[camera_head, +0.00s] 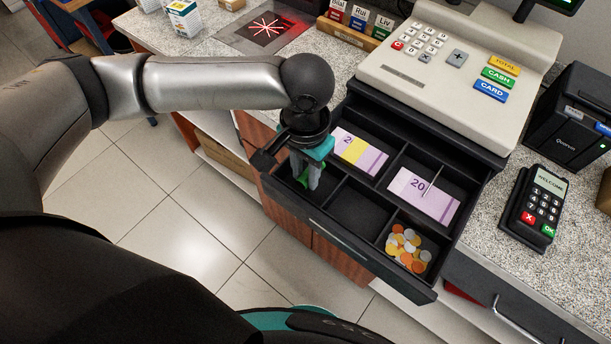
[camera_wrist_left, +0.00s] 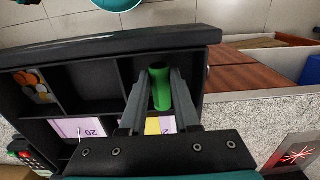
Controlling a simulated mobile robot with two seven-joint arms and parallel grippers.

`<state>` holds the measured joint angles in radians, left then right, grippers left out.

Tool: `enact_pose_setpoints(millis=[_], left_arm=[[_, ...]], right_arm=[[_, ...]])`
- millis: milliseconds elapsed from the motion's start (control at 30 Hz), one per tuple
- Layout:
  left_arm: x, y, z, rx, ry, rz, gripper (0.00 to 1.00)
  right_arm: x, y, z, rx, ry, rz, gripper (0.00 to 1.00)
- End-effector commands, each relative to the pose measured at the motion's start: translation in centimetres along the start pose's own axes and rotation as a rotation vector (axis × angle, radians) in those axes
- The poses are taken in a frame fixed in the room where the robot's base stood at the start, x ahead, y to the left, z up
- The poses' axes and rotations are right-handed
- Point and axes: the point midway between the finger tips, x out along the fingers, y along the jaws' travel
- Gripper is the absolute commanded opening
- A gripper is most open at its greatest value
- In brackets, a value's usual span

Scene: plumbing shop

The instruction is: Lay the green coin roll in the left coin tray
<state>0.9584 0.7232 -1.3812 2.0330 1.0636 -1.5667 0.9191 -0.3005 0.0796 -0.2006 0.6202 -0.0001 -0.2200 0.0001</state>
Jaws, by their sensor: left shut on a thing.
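The green coin roll (camera_wrist_left: 160,88) stands between the two fingers of my left gripper (camera_wrist_left: 155,100) in the left wrist view. In the head view my left gripper (camera_head: 309,180) points down at the front left compartment, the left coin tray (camera_head: 286,177), of the open cash drawer (camera_head: 352,246). Its fingers are shut on the roll, and a green bit of the roll (camera_head: 301,172) shows between them. The fingers hide much of that tray. I cannot tell if the roll touches the tray floor. My right gripper is not in view.
The middle front compartment (camera_head: 358,207) is empty. Loose coins (camera_head: 405,245) fill the front right one. Banknotes marked 20 (camera_head: 423,195) and another note stack (camera_head: 359,152) lie in the back. The cash register (camera_head: 447,75) stands behind; a card terminal (camera_head: 535,207) lies right.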

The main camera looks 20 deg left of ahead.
Motion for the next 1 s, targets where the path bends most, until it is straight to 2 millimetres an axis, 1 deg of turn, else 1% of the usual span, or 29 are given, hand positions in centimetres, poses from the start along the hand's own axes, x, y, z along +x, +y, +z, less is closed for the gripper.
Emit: enact_pose_setpoints(millis=[33, 100, 367, 867, 900, 1000], left_arm=[[1.0, 0.0, 0.0, 0.0, -0.001, 0.001, 0.0], [1.7, 0.0, 0.0, 0.001, 0.0, 0.0, 0.0], [1.7, 0.0, -0.1, 0.001, 0.002, 0.001, 0.0], [2.9, 0.0, 0.0, 0.001, 0.001, 0.001, 0.0], [3.0, 0.0, 0.0, 0.001, 0.0, 0.0, 0.34], [3.0, 0.0, 0.0, 0.001, 0.001, 0.0, 0.45]], right_arm=[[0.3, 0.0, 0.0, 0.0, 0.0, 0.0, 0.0], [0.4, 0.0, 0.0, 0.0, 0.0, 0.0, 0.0], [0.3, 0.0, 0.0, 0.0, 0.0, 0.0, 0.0], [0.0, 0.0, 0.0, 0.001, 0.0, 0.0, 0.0], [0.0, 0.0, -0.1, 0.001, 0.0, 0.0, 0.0], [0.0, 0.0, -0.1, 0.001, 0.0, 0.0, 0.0]])
